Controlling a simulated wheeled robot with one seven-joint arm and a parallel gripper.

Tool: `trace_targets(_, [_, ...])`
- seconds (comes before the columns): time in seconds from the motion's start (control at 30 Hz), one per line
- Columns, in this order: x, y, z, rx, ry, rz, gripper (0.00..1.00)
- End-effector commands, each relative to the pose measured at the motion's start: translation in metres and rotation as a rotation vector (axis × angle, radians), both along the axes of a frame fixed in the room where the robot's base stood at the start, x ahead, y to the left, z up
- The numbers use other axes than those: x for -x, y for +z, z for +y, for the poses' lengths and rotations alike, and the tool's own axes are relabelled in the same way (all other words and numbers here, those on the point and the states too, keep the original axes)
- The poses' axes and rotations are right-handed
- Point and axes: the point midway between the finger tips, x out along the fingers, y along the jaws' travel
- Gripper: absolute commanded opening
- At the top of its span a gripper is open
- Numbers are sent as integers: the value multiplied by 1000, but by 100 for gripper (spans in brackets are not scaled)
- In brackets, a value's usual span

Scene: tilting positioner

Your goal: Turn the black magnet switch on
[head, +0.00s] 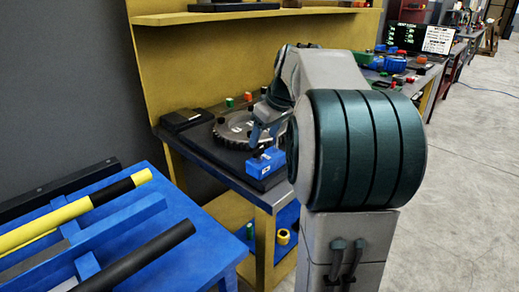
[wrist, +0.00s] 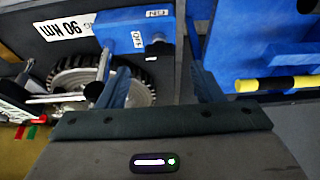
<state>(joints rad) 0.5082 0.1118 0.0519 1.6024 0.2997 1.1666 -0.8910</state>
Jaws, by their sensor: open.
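The blue magnet base (head: 265,163) sits on a dark plate at the front of the bench in the head view. In the wrist view its blue body (wrist: 120,26) shows upside-down labels reading ON and OFF. A small dark part on its lower edge (wrist: 158,47) may be the black switch; its setting cannot be told. My gripper (wrist: 160,72) is open, with its two fingers apart and nothing seen between them. In the head view my gripper (head: 264,130) is just above the blue base, partly hidden by my arm; contact cannot be told.
A toothed grey disc (head: 232,130) lies on the bench beside the blue base. A blue table (head: 150,240) with yellow-black and black bars stands at the left front. A yellow panel and shelf (head: 230,14) rise behind the bench. Open floor lies to the right.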

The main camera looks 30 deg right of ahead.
Motion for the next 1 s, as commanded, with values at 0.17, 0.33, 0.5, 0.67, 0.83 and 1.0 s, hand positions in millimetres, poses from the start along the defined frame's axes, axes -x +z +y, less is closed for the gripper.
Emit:
trace_targets(0.17, [-11,-30,4,-1,0,1,60])
trace_targets(0.33, [-17,-44,6,0,0,1,60])
trace_targets(0.5, [-19,-47,7,1,0,0,60])
trace_targets(0.67, [-19,-47,7,1,0,0,60])
trace_targets(0.83, [-18,-47,7,1,0,0,18])
trace_targets(1.0, [-18,-47,7,0,-2,0,15])
